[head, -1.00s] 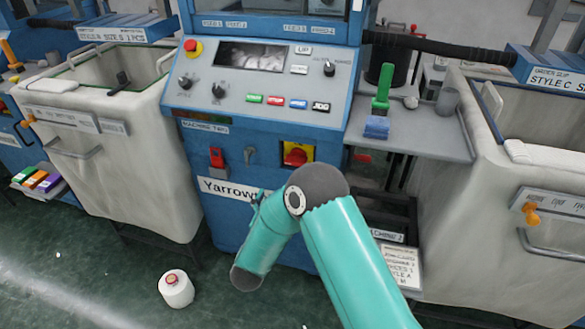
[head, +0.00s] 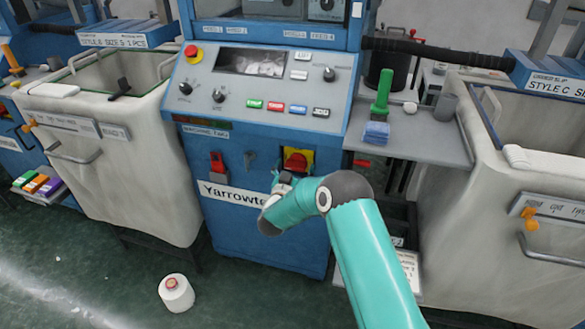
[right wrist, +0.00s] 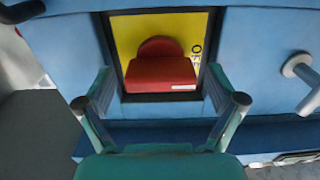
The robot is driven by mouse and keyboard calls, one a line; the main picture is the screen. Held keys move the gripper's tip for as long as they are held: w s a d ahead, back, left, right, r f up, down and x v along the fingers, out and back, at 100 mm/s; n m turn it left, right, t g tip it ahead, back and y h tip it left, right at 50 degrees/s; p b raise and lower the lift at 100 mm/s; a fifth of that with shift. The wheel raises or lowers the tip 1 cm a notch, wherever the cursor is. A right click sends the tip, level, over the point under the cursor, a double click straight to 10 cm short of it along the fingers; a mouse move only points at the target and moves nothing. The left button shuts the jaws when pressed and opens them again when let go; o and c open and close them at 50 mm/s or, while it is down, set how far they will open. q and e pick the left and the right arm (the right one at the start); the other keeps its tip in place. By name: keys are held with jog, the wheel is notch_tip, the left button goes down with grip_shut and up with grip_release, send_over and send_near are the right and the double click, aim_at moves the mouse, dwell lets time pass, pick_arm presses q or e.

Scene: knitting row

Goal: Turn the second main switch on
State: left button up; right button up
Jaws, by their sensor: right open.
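The main switch (head: 297,162) is a red rotary knob on a yellow plate, low on the front of the blue machine. In the right wrist view the red knob (right wrist: 160,70) sits on its yellow plate (right wrist: 124,35), with "OFF" lettering at the right of the plate. My right gripper (head: 285,178) is just below the switch in the head view, partly hidden by my own arm. In the right wrist view its open fingers (right wrist: 162,103) stand to the left and right of the knob's lower part, apart from it. My left gripper is not in view.
A sloped control panel (head: 262,90) with buttons is above. White fabric bins (head: 130,180) flank the machine. A white cone (head: 176,293) stands on the floor.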

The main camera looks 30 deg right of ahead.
jog(key=shift+c, duration=0.2)
jog(key=c, duration=1)
jog(key=shift+a, duration=0.35)
jog(key=shift+c, duration=0.5)
jog(key=shift+d, duration=0.25)
jog(key=shift+d+f+m+b, duration=0.15)
jog(key=shift+m+b, duration=0.45)
jog(key=shift+b, duration=0.45)
jog(key=m+b, duration=0.5)
jog(key=b, duration=0.2)
jog(key=m+b, duration=0.4)
jog(key=b, duration=0.2)
jog(key=m+b, duration=0.5)
jog(key=b, duration=0.2)
jog(key=shift+s+d+f+m+b, duration=0.2)
jog(key=shift+f+m+b, duration=0.05)
jog(key=shift+m+b, duration=0.05)
jog(key=shift+r+m+b, duration=0.15)
jog(key=shift+m+b, duration=1.05)
